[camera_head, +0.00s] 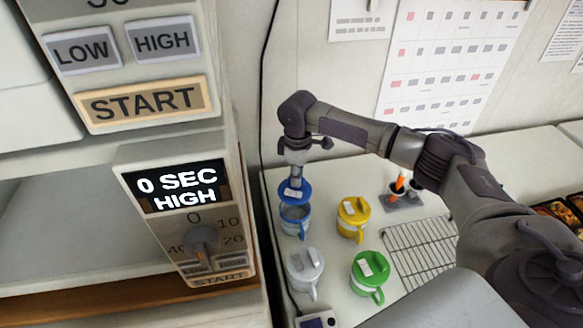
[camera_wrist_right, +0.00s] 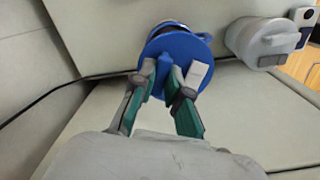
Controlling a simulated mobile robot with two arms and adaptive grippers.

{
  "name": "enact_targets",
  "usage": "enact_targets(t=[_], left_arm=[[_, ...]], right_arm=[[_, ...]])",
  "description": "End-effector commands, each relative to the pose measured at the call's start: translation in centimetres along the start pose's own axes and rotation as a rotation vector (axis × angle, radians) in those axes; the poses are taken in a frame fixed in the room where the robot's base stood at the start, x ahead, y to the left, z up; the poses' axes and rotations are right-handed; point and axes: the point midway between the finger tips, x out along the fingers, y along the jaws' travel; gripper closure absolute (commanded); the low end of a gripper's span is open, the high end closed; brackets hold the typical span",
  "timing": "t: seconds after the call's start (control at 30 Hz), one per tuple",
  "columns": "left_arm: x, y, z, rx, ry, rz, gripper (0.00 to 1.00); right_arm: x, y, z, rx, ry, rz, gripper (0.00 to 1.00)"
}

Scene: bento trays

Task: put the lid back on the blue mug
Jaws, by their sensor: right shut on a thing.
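The blue mug (camera_head: 294,228) stands upright on the counter with its handle toward the front. Its opening shows partly, below the lid in the head view. The round blue lid (camera_head: 284,192) is held by my right gripper (camera_head: 296,181), above and toward the back of the mug, apart from it. In the right wrist view the lid (camera_wrist_right: 158,46) hangs from the gripper fingers (camera_wrist_right: 165,74), which are shut on its raised grip. Part of the mug rim (camera_wrist_right: 165,25) shows behind the lid. My left gripper is in neither view.
A yellow-lidded mug (camera_head: 353,222), a green-lidded mug (camera_head: 370,276) and a grey mug (camera_head: 303,270) stand close by. A wire rack (camera_head: 422,252) lies to the right. A microwave-like machine with a display (camera_head: 176,186) stands at the left. A black cable runs behind.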

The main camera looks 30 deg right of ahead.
Motion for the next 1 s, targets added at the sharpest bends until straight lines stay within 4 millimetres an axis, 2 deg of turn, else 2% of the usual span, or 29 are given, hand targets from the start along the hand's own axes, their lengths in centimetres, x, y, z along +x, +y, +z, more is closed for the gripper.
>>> enact_targets(t=[0.17, 0.67, 1.0], left_arm=[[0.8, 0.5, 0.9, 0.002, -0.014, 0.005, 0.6], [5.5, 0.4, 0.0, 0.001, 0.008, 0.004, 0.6], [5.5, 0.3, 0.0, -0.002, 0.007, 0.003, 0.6]], right_arm=[[0.7, 0.0, 0.0, 0.0, 0.0, 0.0, 1.0], [4.5, 0.0, 0.0, 0.0, 0.0, 0.001, 1.0], [6.3, 0.0, 0.0, 0.0, 0.001, 0.0, 1.0]])
